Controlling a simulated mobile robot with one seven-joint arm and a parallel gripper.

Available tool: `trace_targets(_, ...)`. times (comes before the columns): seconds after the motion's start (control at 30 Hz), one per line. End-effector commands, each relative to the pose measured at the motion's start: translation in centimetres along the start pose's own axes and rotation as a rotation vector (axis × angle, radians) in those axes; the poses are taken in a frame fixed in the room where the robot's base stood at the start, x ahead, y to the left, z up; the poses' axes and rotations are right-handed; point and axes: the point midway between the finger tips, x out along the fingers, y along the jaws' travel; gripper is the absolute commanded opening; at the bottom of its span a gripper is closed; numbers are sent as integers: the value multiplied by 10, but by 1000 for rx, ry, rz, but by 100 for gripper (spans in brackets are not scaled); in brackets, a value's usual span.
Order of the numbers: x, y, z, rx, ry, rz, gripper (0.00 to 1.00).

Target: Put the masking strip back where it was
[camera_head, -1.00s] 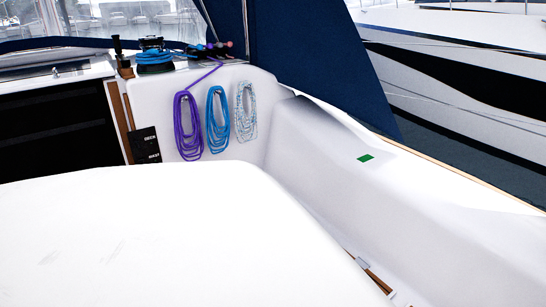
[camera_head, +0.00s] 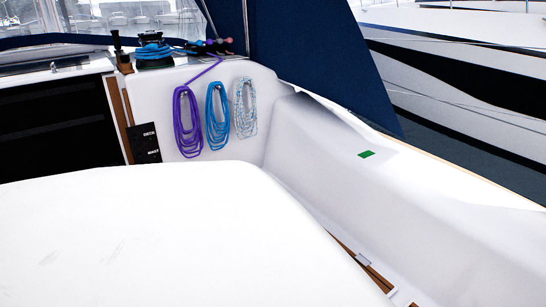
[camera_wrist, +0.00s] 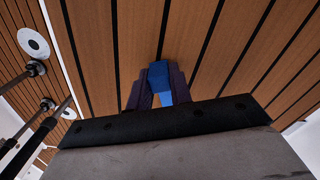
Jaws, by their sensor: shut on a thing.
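My gripper (camera_wrist: 157,84) shows in the wrist view, with dark fingers shut on a blue piece that I take for the masking strip (camera_wrist: 160,74). The blue piece sits between the fingertips in front of slatted wood planking. I cannot tell whether it touches the planks. The fingers hide part of it. My gripper does not show in the head view. A small green patch (camera_head: 366,154) lies flat on the white side moulding in the head view.
Purple (camera_head: 187,122), blue (camera_head: 217,117) and pale (camera_head: 245,108) rope coils hang on the white wall. A white surface (camera_head: 150,235) fills the front left. Brown planking (camera_wrist: 215,45) with dark seams fills the wrist view. A round white fitting (camera_wrist: 33,42) and rods are at left.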

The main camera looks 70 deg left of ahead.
Motion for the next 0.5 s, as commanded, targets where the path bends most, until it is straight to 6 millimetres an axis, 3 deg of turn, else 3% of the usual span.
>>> trace_targets(0.5, 4, 0, 0, 0, 0, 0, 0)
